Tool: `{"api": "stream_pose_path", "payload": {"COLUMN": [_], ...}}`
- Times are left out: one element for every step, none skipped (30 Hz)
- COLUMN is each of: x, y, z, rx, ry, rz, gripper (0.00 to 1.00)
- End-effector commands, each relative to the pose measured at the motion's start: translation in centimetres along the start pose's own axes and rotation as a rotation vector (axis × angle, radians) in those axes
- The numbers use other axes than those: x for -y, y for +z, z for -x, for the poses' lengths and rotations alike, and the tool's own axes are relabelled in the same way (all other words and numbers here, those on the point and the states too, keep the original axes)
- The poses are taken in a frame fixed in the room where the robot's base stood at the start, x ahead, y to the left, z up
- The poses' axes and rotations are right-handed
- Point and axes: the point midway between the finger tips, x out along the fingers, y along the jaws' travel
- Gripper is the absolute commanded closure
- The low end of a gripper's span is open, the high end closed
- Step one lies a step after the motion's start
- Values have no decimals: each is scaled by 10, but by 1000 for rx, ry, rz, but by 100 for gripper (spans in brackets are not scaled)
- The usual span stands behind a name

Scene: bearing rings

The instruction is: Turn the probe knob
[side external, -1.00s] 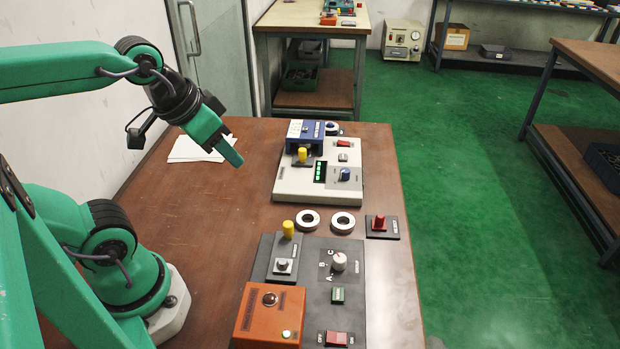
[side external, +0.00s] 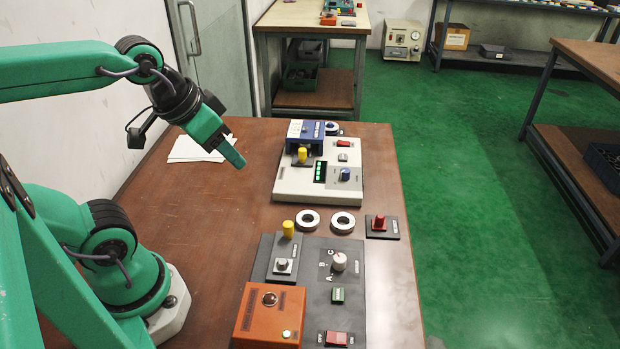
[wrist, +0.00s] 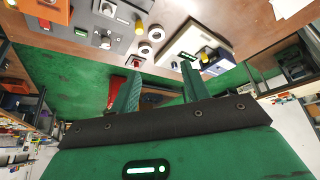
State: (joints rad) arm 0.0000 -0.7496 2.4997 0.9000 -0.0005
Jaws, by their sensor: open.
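A white round knob (side external: 339,262) stands on the dark panel (side external: 318,312), with the letters A, B and C beside it. A blue knob (side external: 345,174) sits on the cream device (side external: 290,193) near its lit green display. The small labels are too small to read, so I cannot tell which knob is the probe knob. My gripper (side external: 238,163) is high above the table, left of the cream device and well apart from both knobs. In the wrist view its two fingers (wrist: 161,70) are spread with nothing between them.
Two metal rings (side external: 307,220) (side external: 343,222) lie between the cream device and the dark panel. A red knob on a dark plate (side external: 383,235) is to their right. An orange box (side external: 269,315) stands at the front. White papers (side external: 200,149) lie at the back left. The table's left middle is clear.

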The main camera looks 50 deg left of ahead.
Motion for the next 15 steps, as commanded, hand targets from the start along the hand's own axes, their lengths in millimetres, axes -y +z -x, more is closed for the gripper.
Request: {"api": "stream_pose_path", "payload": {"x": [0, 0, 0, 0, 0, 0, 0, 0, 1, 1, 1, 1, 1, 2, 2], "y": [-1, -1, -3, -4, -6, -8, -11, -14, -18, -22, -26, -31, -36, -41, -48], "z": [0, 0, 0, 0, 0, -1, -1, -1, -2, -2, -3, -4, -5, -6, -8], "rx": [1, 2, 3, 5, 8, 13, 16, 20, 27, 33, 38, 48, 54, 62, 72], "ry": [0, 0, 0, 0, -1, -1, -1, -2, -2, -3, -4, -5, -6, -8, -10], "rz": [3, 5, 10, 16, 22, 33, 44, 55, 73, 89, 105, 130, 151, 170, 199], "gripper": [53, 53, 53, 53, 53, 53, 53, 53, 53, 53, 53, 53, 53, 53, 53]}}
